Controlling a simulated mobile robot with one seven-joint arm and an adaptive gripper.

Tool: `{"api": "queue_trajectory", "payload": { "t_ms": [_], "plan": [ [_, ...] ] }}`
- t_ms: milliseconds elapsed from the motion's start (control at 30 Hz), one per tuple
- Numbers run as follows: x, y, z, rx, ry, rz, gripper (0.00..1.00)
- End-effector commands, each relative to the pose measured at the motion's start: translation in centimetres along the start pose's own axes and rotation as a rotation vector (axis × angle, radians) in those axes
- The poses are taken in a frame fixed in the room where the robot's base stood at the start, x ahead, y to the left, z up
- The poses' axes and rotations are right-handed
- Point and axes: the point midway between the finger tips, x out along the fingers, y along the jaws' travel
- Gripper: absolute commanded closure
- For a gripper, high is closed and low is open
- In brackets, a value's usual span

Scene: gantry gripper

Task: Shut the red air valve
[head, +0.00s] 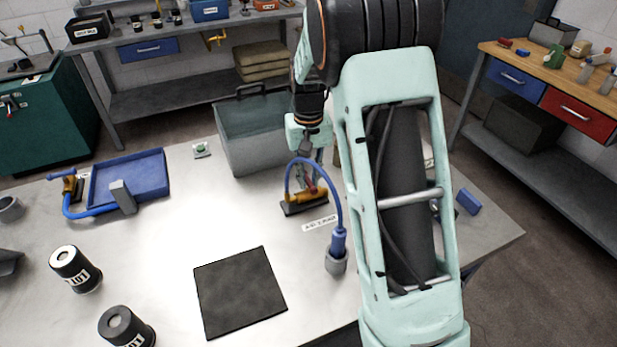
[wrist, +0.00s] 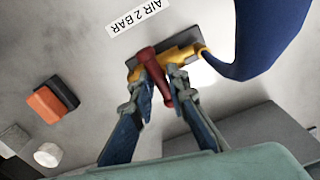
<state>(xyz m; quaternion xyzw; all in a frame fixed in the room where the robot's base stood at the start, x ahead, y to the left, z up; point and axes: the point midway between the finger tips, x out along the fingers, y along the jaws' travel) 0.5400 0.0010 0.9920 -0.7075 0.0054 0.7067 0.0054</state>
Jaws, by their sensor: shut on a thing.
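The red valve handle (wrist: 153,68) is a lever on a brass valve body (wrist: 189,53), seen in the wrist view. The lever lies crosswise to the brass body. My gripper (wrist: 163,88) is shut on the red handle, one finger on each side of it. In the head view the brass valve (head: 312,197) sits on a dark base on the table, and my gripper (head: 308,165) reaches down to it from above. The handle is mostly hidden there by the fingers and a blue hose (head: 335,200).
The hose arches from the valve to a grey cup (head: 336,263). A grey bin (head: 250,150) stands close behind the valve. A second brass valve (head: 70,184) and a blue tray (head: 150,180) are at left. A black mat (head: 240,292) lies in front.

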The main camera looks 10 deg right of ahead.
Motion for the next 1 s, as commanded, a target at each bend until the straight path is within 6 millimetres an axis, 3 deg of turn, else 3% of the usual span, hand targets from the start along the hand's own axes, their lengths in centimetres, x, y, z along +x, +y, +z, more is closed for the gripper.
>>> {"api": "queue_trajectory", "payload": {
  "t_ms": [233,267,400,767,1000],
  "plan": [
    [0.0,0.0,0.0,0.004,-0.001,-0.001,1.00],
    [0.0,0.0,0.0,0.004,-0.001,-0.001,0.83],
    [0.0,0.0,0.0,0.002,-0.001,0.000,0.69],
    [-0.6,0.0,0.0,0.000,0.001,0.000,0.69],
    [-5.0,0.0,-0.1,0.000,0.004,0.000,0.69]
  ]
}}
